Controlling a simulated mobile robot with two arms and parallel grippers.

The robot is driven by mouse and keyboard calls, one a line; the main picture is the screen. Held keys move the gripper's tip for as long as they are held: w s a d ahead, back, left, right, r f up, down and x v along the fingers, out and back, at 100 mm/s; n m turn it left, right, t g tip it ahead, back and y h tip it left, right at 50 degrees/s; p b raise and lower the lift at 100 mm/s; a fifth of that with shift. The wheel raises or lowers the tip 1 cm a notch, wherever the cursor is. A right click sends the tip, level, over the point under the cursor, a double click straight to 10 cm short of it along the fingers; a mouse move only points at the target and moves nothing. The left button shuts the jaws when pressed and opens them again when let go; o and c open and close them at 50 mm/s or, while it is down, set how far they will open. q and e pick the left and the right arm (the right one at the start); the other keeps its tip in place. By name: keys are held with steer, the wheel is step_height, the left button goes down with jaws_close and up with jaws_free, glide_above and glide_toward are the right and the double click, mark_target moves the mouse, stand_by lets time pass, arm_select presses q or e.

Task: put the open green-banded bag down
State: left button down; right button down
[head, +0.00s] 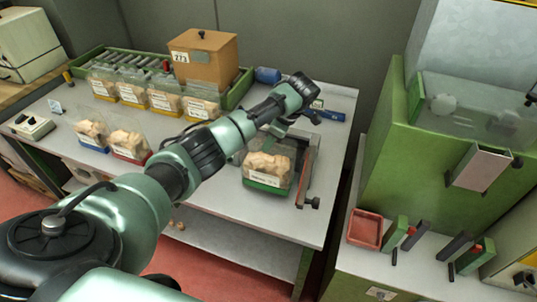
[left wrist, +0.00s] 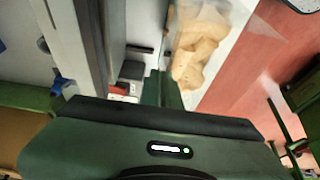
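The green-banded bag (head: 268,168), clear and filled with tan corks, stands upright on the grey table, just left of a grey and red metal frame. It also shows at the top of the left wrist view (left wrist: 200,48), close to my gripper. My left gripper (head: 291,130) is at the bag's upper back edge, partly hidden by my wrist. Whether its fingers are shut on the bag's film cannot be made out. The bag's mouth is not clear enough to judge. My right gripper is in neither view.
The metal frame (head: 308,172) stands close on the bag's right. Several yellow-banded bags (head: 165,101) line the back, before a green tray and a brown box (head: 203,58). A blue-banded bag (head: 92,132) and a red-banded bag (head: 129,144) stand left. Bare table lies in front.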

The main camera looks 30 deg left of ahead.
arm_select(q)
step_height(320, 180, down, 5)
steer(key=shift+r, duration=0.1)
stand_by(0.4)
steer(key=c, duration=1.6)
jaws_free()
steer(key=shift+s, duration=0.1)
steer(key=shift+c, duration=0.2)
